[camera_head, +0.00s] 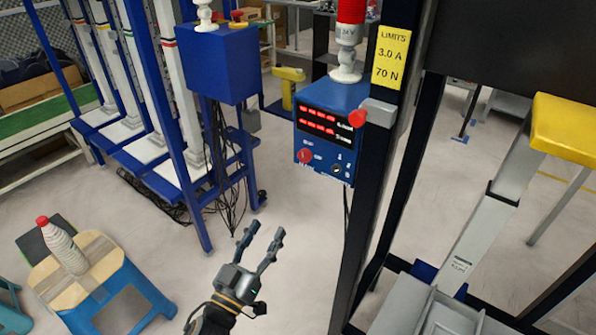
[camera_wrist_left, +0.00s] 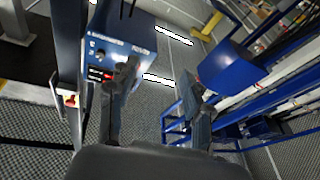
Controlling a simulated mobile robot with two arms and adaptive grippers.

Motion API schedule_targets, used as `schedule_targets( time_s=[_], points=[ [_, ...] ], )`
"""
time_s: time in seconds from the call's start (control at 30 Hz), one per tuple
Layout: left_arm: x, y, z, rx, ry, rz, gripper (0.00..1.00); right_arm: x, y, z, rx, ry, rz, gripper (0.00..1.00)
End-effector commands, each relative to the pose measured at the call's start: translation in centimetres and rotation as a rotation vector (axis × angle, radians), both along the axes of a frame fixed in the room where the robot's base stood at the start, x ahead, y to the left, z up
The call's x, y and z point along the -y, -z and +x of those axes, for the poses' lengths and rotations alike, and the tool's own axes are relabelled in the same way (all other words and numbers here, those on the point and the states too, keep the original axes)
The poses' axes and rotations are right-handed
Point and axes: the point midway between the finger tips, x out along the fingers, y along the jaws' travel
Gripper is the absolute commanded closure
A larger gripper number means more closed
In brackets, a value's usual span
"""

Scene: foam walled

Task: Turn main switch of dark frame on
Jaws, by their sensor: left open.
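The dark frame (camera_head: 368,200) stands right of centre in the head view, with a blue control box (camera_head: 340,100) on its left post. The box has lit red displays and a red rotary knob (camera_head: 304,155) at its lower left. A second red knob (camera_head: 357,118) shows by a grey bracket on the post. I cannot tell for sure which is the main switch. My left gripper (camera_head: 262,238) is open and empty, below and left of the box, apart from it. In the left wrist view the box (camera_wrist_left: 106,35) shows beyond the left finger, which hides part of it. My right gripper is out of view.
A yellow limits sign (camera_head: 391,56) is on the post. A blue frame with another blue box (camera_head: 219,62) stands at left. A stool (camera_head: 100,290) with a red-capped bottle (camera_head: 62,245) is at lower left. Clear floor lies between stool and dark frame.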

Motion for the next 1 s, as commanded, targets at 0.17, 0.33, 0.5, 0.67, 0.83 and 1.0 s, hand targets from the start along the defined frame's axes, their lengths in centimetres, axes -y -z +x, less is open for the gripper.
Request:
schedule_targets(
  time_s=[0.17,0.33,0.5,0.67,0.83,1.0],
  points=[
    [1.0,-5.5,-1.1,0.117,0.053,-0.044,0.5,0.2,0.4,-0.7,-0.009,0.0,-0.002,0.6],
    [1.8,-6.9,0.3,0.128,0.057,-0.048,0.5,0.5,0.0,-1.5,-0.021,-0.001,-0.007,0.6],
    [3.3,-8.3,3.1,0.128,0.056,-0.051,0.5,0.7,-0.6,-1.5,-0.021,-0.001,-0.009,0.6],
    [4.9,-9.5,5.9,0.126,0.056,-0.049,0.5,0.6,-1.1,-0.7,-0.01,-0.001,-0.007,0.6],
    [6.2,-10.5,8.3,0.125,0.054,-0.049,0.5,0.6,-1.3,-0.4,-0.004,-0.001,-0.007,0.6],
    [6.9,-10.9,9.6,0.122,0.054,-0.049,0.5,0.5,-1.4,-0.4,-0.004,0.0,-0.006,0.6]
  ],
)
